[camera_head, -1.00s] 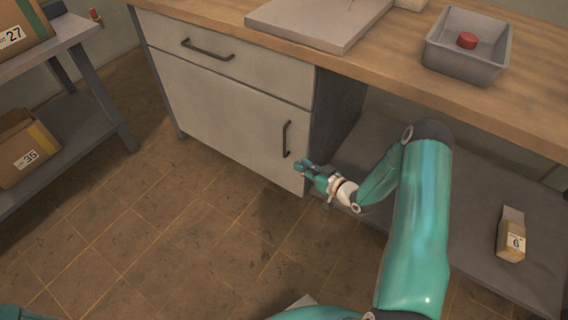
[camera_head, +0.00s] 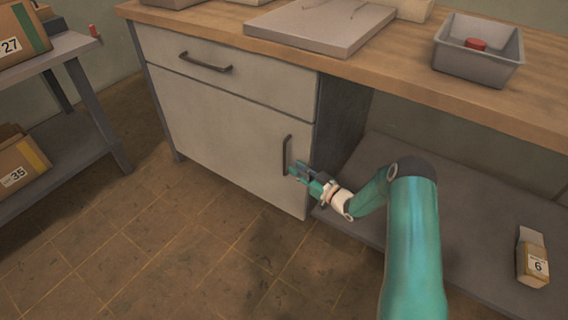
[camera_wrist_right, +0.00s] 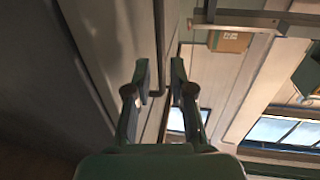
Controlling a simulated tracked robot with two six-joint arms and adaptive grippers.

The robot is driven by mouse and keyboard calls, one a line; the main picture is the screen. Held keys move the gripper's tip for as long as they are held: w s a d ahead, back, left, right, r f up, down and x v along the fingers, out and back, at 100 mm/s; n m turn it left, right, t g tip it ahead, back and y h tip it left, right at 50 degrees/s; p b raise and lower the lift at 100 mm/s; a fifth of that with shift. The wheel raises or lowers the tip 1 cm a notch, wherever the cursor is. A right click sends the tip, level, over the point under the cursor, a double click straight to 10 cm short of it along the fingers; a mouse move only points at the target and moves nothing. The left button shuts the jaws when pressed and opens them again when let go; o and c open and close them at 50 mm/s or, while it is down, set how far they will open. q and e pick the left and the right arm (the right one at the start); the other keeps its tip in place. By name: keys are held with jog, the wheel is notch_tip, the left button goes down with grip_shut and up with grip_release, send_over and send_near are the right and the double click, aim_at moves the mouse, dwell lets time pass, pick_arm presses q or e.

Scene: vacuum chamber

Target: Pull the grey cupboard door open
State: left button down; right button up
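The grey cupboard door (camera_head: 225,140) is the pale front below the drawer in the head view. It looks shut, flush with the cupboard. Its dark upright bar handle (camera_head: 286,153) is near the door's right edge. My right gripper (camera_head: 295,170) is at the lower part of the handle, its fingers pointing left at it. In the right wrist view the two fingers (camera_wrist_right: 160,78) stand apart, with a dark strip that may be the handle between them. I cannot tell whether they touch it. My left gripper is not in view.
A drawer with its own handle (camera_head: 206,63) is above the door. The worktop (camera_head: 400,65) holds a grey tray (camera_head: 478,69). An open shelf (camera_head: 465,215) with a small box (camera_head: 532,258) is to the right. The floor (camera_head: 190,245) before the door is clear.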

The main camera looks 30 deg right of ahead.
jog(key=b, duration=0.1)
send_over(285, 175)
jog(key=shift+w+d, duration=0.1)
jog(key=shift+w, duration=0.15)
grip_shut()
